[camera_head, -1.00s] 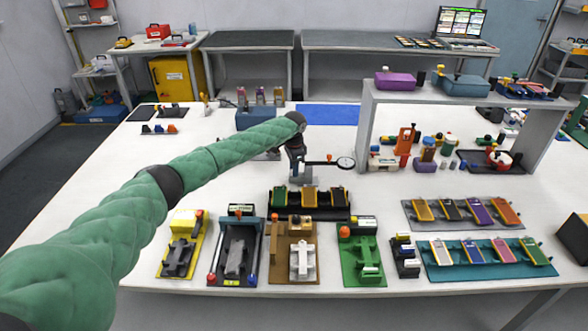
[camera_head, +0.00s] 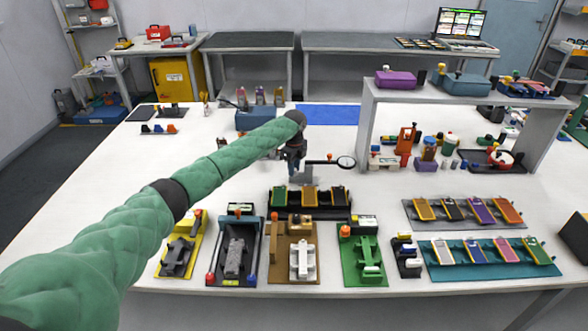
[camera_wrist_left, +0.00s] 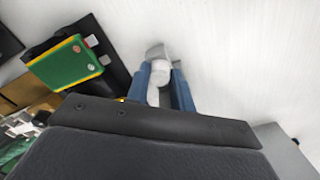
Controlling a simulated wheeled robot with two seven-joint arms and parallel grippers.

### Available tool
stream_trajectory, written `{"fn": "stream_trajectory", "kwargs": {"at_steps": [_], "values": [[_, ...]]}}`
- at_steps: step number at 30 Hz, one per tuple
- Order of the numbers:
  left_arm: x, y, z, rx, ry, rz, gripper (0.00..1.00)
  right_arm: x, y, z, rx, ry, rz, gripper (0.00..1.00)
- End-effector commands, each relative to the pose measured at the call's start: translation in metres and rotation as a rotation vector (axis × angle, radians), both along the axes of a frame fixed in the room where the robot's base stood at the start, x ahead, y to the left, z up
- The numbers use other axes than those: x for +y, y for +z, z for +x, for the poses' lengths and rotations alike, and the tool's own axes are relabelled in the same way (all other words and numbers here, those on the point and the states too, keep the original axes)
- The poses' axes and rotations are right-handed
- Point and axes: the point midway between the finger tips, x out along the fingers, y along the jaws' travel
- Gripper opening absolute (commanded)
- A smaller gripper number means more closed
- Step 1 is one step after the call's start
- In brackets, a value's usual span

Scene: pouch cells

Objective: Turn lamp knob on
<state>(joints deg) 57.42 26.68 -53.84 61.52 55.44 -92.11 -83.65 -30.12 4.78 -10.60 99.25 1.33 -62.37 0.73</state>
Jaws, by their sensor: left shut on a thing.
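The lamp (camera_head: 345,162) is a round magnifier ring on a thin arm, with a small orange part at the arm, near the table's middle. Its grey base (camera_head: 301,176) stands at the arm's left end. My left gripper (camera_head: 294,168) points down at this base. In the left wrist view, the blue fingers of my left gripper (camera_wrist_left: 168,90) are shut on a pale grey knob-like piece (camera_wrist_left: 159,76), which appears to be the lamp knob. The fingers and wrist hide part of it. My right gripper is not in view.
A black tray with coloured cells (camera_head: 282,212) lies just in front of the lamp base. Several fixtures, such as the green one (camera_head: 349,270), line the front edge. A grey shelf (camera_head: 365,130) stands to the right.

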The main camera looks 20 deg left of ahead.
Motion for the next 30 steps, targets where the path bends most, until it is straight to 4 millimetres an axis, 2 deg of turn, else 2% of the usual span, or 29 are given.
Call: {"fn": "stream_trajectory", "kwargs": {"at_steps": [6, 15, 23, 30], "values": [[0.0, 0.001, 0.001, -0.004, -0.193, -0.002, 0.01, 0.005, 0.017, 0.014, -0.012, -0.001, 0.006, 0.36], [0.0, 0.002, 0.001, -0.004, -0.396, -0.001, 0.01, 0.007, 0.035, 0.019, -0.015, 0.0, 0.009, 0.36], [0.0, 0.003, 0.001, -0.004, -0.488, -0.001, 0.01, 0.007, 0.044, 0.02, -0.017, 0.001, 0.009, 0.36], [0.0, 0.003, 0.001, -0.004, -0.512, -0.001, 0.01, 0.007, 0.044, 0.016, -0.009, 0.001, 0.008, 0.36]]}}
